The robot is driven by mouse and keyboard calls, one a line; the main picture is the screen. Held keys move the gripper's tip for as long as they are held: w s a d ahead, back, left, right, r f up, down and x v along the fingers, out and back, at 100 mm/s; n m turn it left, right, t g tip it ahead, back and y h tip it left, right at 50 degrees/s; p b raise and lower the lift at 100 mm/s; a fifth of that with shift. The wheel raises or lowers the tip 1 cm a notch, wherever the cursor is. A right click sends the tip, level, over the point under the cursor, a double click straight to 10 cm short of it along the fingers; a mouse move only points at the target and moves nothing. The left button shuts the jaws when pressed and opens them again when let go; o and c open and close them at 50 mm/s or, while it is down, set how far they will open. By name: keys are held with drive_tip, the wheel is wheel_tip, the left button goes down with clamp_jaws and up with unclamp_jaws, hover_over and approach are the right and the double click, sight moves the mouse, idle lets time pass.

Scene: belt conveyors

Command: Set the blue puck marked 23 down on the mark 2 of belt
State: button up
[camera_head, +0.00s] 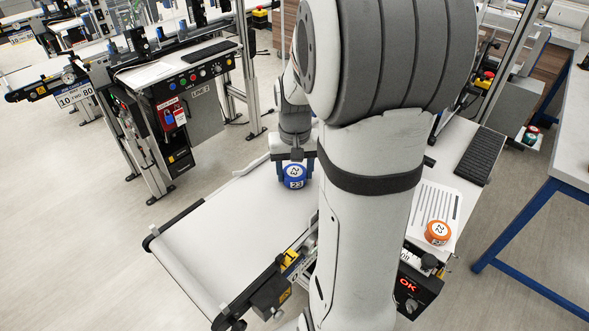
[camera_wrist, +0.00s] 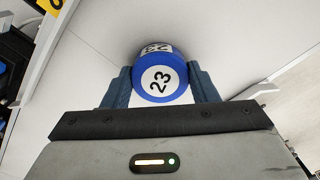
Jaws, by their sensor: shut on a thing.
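The blue puck marked 23 (camera_head: 294,177) has a white top and a white number patch on its side. My gripper (camera_head: 295,164) is shut on it, above or at the white belt (camera_head: 225,225). In the wrist view the puck (camera_wrist: 161,76) sits between the two dark blue fingers of my gripper (camera_wrist: 161,88), its number facing the camera. I cannot tell whether its underside touches the belt. No mark 2 can be read in either view. My arm hides part of the belt's right side.
An orange puck (camera_head: 437,232) sits on a striped sheet (camera_head: 449,207) right of my arm. A control box (camera_head: 408,288) showing OK is below it. A yellow label (camera_head: 289,256) is on the belt's near side. A blue-legged table (camera_head: 521,222) stands at the right. The belt's near-left stretch is clear.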

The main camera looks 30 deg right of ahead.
sight(295, 172)
drive_tip(key=o, duration=1)
drive_tip(key=shift+f, duration=0.1)
wheel_tip(295, 172, up, 11)
drive_tip(key=s+a+f+n+t, duration=0.3)
drive_tip(key=s+a+n, duration=0.1)
drive_tip(key=s+a, duration=0.8)
drive_tip(key=shift+s, duration=0.2)
